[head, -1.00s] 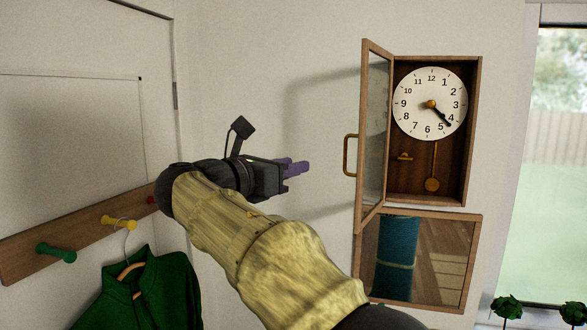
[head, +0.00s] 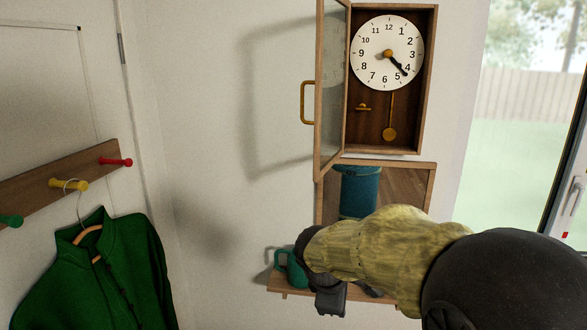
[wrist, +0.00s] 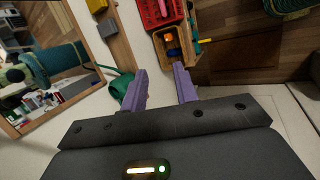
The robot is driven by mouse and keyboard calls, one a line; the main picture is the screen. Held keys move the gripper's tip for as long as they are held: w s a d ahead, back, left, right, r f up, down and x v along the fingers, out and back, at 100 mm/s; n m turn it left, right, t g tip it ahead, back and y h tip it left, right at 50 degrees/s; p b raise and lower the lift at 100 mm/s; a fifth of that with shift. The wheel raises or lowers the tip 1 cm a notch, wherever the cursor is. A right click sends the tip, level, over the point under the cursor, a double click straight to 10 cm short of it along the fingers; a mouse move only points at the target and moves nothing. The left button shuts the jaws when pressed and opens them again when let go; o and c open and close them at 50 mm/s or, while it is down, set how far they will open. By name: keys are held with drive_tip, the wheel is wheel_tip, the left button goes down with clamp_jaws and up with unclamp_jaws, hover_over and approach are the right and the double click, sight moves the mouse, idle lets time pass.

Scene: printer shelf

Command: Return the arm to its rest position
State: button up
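My arm, in a pale yellow sleeve, reaches in from the lower right of the head view and bends down in front of the wall. My gripper (wrist: 160,72) shows in the wrist view with its two purple fingers apart and nothing between them. In the head view its dark body (head: 331,298) hangs by the small shelf, and its fingers cannot be made out.
The wall clock (head: 387,53) has its glass door (head: 332,90) swung open. A mirror (head: 405,188) hangs below it. A green mug (head: 291,268) stands on a wooden shelf (head: 290,291) close to my gripper. A green jacket (head: 95,275) hangs at left.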

drive_tip(key=s+d+f+m+g+y, duration=0.1)
drive_tip(key=s+d+f+m, duration=0.1)
drive_tip(key=s+f+m, duration=0.3)
drive_tip(key=s+d+f+m+y+b, duration=0.1)
drive_tip(key=s+d+f+m+y, duration=0.1)
drive_tip(key=s+f+m, duration=0.4)
drive_tip(key=s+d+m, duration=0.1)
drive_tip(key=s+m, duration=0.2)
drive_tip(key=shift+d+f+m+g, duration=0.3)
drive_tip(key=shift+m+g, duration=0.1)
